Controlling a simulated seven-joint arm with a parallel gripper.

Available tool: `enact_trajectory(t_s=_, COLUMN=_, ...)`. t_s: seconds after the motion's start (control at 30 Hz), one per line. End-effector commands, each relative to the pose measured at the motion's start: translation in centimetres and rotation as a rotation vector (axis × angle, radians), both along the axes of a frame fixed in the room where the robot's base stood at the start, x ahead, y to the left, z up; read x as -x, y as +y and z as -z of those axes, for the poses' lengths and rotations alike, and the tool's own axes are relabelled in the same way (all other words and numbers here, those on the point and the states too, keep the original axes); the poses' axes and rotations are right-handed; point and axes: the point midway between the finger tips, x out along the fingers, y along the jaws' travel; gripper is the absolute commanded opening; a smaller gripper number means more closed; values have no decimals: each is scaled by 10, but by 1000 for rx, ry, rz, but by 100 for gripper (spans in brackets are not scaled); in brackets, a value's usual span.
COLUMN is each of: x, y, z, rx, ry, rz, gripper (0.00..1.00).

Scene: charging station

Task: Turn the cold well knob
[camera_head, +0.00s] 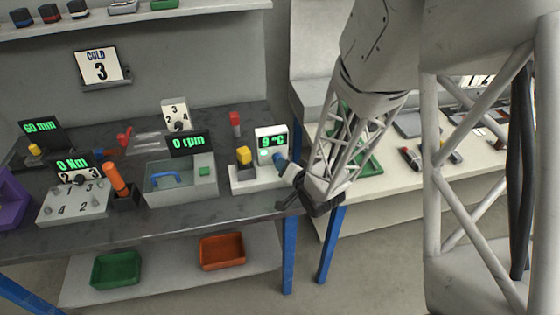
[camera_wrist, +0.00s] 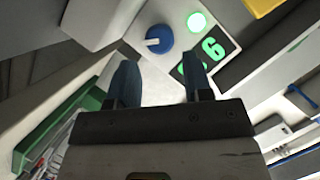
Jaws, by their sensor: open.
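The cold well unit (camera_head: 262,180) stands at the front right of the dark bench. Its upright panel reads 9 °C (camera_head: 271,142) in green, with a lit green lamp below. In the wrist view its blue round knob (camera_wrist: 158,40) with a pale pointer bar sits beside the lit lamp (camera_wrist: 196,22) and the upside-down display (camera_wrist: 213,48). My gripper (camera_wrist: 161,82) is open and empty. Its two dark blue fingers point toward the knob, a little short of it, with the knob roughly centred between them. In the head view my gripper (camera_head: 287,184) is at the unit's right side.
A wall card (camera_head: 100,66) reads COLD 3. A bath with a 0 rpm display (camera_head: 188,143) is to the left. A white table (camera_head: 470,160) with several items lies right, beyond my arm.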

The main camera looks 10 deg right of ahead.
Motion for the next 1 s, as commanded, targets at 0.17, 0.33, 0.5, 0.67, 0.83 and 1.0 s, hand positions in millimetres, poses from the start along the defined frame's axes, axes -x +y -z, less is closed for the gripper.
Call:
enact_trajectory(t_s=0.17, x=-17, y=5, z=6, rx=0, ry=1, rz=-2, gripper=46)
enact_trajectory(t_s=0.33, x=-32, y=9, z=10, rx=0, ry=1, rz=-1, gripper=46)
enact_trajectory(t_s=0.5, x=-42, y=11, z=14, rx=0, ry=1, rz=-1, gripper=46)
enact_trajectory(t_s=0.67, x=-47, y=13, z=15, rx=0, ry=0, rz=0, gripper=46)
enact_trajectory(t_s=0.83, x=-48, y=13, z=15, rx=0, ry=0, rz=0, gripper=46)
enact_trajectory(t_s=1.0, x=-48, y=13, z=15, rx=0, ry=0, rz=0, gripper=46)
